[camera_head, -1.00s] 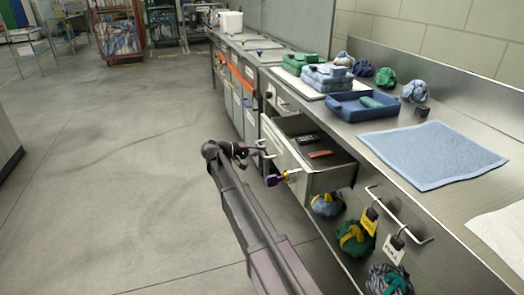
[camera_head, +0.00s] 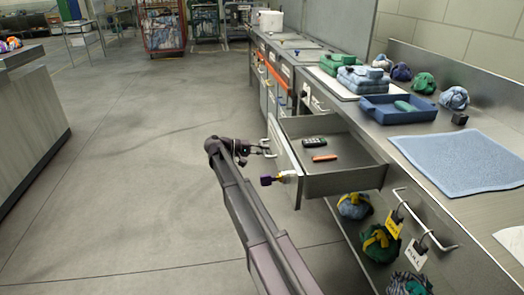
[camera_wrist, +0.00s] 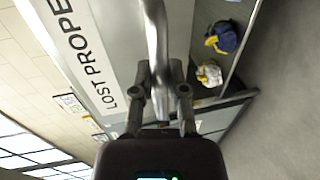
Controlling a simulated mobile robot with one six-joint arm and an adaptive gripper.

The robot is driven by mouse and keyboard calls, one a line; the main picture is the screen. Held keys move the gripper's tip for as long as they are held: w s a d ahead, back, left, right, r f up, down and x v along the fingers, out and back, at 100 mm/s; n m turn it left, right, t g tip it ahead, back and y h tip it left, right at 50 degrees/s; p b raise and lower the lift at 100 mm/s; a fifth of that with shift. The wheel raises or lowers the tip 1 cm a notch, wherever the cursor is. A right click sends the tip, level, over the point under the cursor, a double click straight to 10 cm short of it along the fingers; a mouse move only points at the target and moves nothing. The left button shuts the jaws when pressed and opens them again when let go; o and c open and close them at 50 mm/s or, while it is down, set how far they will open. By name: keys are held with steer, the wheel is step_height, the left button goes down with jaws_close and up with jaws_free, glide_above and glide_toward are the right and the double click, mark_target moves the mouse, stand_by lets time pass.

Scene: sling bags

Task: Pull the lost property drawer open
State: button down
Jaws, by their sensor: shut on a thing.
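The lost property drawer (camera_head: 345,178) stands well out from the counter, and its inside shows. A dark handset-like thing (camera_head: 314,140) and an orange bar-shaped thing (camera_head: 325,158) lie on its floor. In the wrist view its pale front (camera_wrist: 105,45) bears the letters "LOST PROPE", the rest hidden. My gripper (camera_wrist: 160,98) is shut on the drawer's metal bar handle (camera_wrist: 156,35), which runs between the fingers. In the head view my gripper (camera_head: 256,150) is at the drawer front's outer face, small and partly hidden by my wrist.
The counter above holds a blue tray (camera_head: 398,115), folded cloths and a blue mat (camera_head: 465,160). Tagged bundles (camera_head: 380,243) sit below, beside a rail (camera_head: 425,222). The floor at left is open.

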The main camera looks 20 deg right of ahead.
steer(key=shift+w+d, duration=0.15)
steer(key=c, duration=0.6)
jaws_free()
steer(key=shift+w+d, duration=0.1)
steer(key=shift+d, duration=0.05)
steer(key=shift+c, duration=0.2)
